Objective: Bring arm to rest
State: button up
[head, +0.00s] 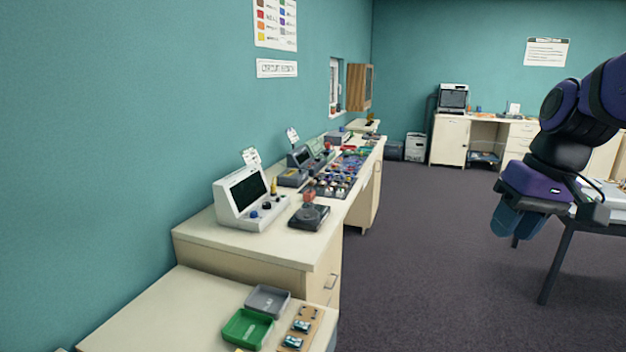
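My arm (567,138) is at the right of the head view, bent, with purple and black links. My gripper (517,226) hangs from it with its blue fingers pointing down over the dark floor. It is beside the left end of a table with dark legs. I see nothing held in the fingers. The gap between them is too unclear to tell whether they are open or shut.
A long cream bench (237,246) along the left wall bears a grey console (249,203) and several devices. A nearer bench (165,318) holds a green tray (247,329) and grey tray (267,301). The table (566,240) stands right; the middle floor (430,260) is clear.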

jog(key=s+r+t+h, duration=0.2)
jog(key=s+r+t, duration=0.1)
jog(key=s, duration=0.9)
jog(key=shift+s+a+r+m+t, duration=0.25)
jog(key=shift+s+m+t, duration=0.15)
jog(key=shift+t, duration=0.1)
